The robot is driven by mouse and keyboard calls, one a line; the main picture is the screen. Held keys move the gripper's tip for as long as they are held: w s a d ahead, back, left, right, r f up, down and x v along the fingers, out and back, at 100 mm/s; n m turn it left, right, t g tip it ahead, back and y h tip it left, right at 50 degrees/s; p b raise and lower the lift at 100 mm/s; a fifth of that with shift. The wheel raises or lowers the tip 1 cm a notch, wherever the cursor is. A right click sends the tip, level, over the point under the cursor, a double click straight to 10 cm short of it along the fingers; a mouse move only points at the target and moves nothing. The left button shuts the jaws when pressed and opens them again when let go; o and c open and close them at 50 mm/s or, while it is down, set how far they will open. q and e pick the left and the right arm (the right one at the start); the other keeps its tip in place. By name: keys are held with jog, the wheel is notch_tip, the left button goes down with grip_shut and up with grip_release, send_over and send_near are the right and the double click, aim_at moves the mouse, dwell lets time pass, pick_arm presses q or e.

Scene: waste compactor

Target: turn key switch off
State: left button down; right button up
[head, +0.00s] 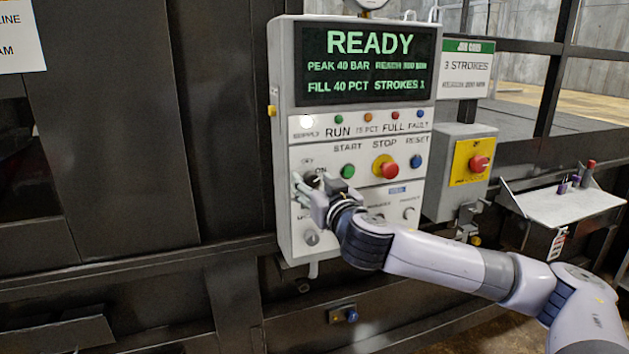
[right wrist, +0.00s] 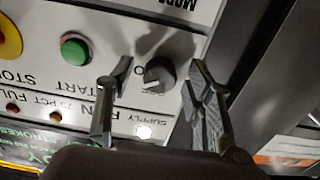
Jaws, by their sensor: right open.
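The key switch (right wrist: 160,74) is a dark round knob on the white control panel (head: 285,120), beside the green START button (right wrist: 76,49). My open right gripper (right wrist: 158,78) has one finger on each side of the knob in the right wrist view; I cannot tell whether they touch it. In the head view the right gripper (head: 306,189) covers most of the switch, with "OFF" and "ON" lettering just above. The white supply lamp (head: 307,122) is lit and the screen (head: 365,64) reads READY. My left gripper is not in view.
A red STOP button (head: 390,170) and blue RESET button (head: 416,161) sit right of START. A mode knob (head: 311,238) is below the gripper. A grey box with a red button on yellow (head: 478,163) and a small shelf (head: 565,204) stand to the right.

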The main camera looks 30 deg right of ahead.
jog(key=shift+c, duration=0.2)
grip_shut()
dwell(0.4)
jog(key=shift+n, duration=1)
jog(key=n, duration=0.2)
jog(key=shift+n, duration=0.3)
jog(key=n, duration=0.3)
jog(key=shift+n, duration=0.3)
jog(key=shift+d+n+p, duration=0.1)
jog(key=shift+n+p, duration=0.65)
jog(key=shift+n, duration=1.05)
